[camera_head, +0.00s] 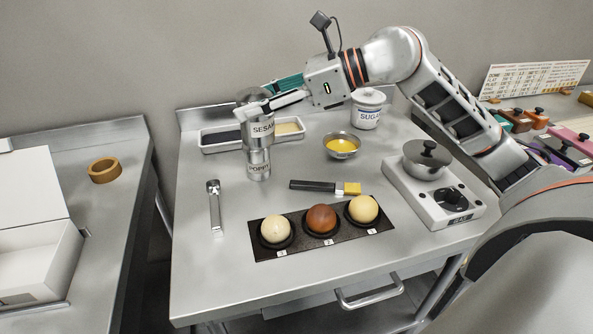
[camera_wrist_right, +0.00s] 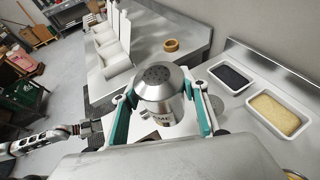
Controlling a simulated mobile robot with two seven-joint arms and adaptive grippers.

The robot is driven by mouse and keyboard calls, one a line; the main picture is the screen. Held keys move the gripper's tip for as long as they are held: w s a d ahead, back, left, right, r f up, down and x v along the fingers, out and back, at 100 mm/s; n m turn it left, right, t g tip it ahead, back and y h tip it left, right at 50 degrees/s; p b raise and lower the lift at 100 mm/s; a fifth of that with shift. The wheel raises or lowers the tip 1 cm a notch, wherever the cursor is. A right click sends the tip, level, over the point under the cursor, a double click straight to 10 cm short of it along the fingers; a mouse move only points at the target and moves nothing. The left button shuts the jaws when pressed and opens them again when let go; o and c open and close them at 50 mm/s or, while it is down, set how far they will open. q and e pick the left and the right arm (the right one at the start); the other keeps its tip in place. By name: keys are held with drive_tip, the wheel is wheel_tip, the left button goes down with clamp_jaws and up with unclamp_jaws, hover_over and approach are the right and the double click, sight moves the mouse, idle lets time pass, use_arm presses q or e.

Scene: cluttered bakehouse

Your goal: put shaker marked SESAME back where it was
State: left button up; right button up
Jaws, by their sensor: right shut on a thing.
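The SESAME shaker (camera_head: 262,130), a silver metal can with a dark label, is held upright by my right gripper (camera_head: 262,108). In the right wrist view its perforated domed lid (camera_wrist_right: 157,82) shows between the two green-lined fingers. In the head view it overlaps the upper part of the POPPY shaker (camera_head: 259,167), which stands on the steel table (camera_head: 200,255). I cannot tell whether the two shakers touch. My left gripper is not in the head view.
The table's left front is clear.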

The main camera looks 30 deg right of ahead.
drive_tip(key=w+d+r+m+t+h, duration=0.1)
drive_tip(key=w+d+m+t+h, duration=0.2)
drive_tip(key=d, duration=0.4)
drive_tip(key=w+d+r+m+t+h, duration=0.1)
drive_tip(key=w+d+m+h, duration=0.15)
drive_tip(key=w+d, duration=0.35)
drive_tip(key=shift+s+d+f+b, duration=0.2)
drive_tip(key=shift+f, duration=3.1)
drive_tip(key=shift+s+d+f+b, duration=0.15)
drive_tip(key=shift+d+f+b, duration=0.1)
drive_tip(key=shift+f, duration=3.05)
drive_tip(key=shift+s+d+f+b, duration=0.2)
drive_tip(key=shift+f, duration=3.1)
drive_tip(key=shift+f, duration=0.15)
drive_tip(key=o, duration=1.2)
drive_tip(key=shift+o, duration=0.2)
